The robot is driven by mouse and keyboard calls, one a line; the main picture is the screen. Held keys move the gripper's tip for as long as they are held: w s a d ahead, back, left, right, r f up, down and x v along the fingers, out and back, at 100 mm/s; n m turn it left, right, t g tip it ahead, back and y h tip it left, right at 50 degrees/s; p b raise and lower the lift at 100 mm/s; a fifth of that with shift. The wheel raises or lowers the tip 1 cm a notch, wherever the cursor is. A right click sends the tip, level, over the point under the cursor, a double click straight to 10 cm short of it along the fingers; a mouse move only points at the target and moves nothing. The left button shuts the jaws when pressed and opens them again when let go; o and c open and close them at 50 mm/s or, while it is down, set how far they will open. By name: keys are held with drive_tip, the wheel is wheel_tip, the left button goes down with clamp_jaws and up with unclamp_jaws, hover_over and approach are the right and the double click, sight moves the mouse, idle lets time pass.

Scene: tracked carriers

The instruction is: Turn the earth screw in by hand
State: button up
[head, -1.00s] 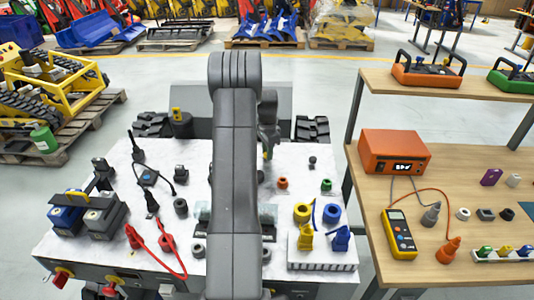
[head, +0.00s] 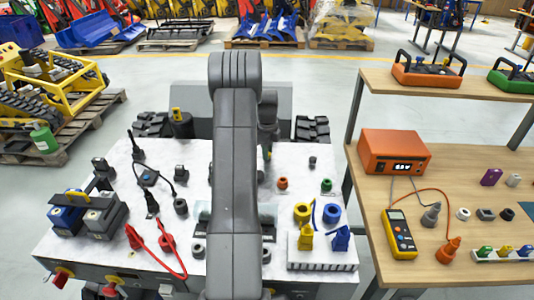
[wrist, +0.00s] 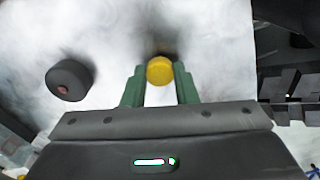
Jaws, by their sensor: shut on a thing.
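In the wrist view a yellow round head, which I take to be the earth screw (wrist: 160,71), stands between the two green fingers of my gripper (wrist: 160,84). The fingers touch it on both sides, so the gripper is shut on it. Only its top shows; its shaft and any thread below are hidden. In the head view my gripper (head: 267,152) points down over the back of the white worktop (head: 200,155), partly behind my own arm. The screw cannot be made out there.
A dark round knob with a reddish centre (wrist: 69,80) stands left of my gripper in the wrist view. The worktop also carries battery blocks (head: 90,212), a red cable (head: 165,255) and yellow and blue rings (head: 303,213). An orange meter box (head: 394,150) stands on the right-hand bench.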

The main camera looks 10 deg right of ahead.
drive_tip(key=m, duration=0.9)
drive_tip(key=shift+r+m, duration=0.1)
drive_tip(key=shift+m, duration=0.3)
drive_tip(key=shift+w, duration=0.1)
drive_tip(key=o, duration=0.8)
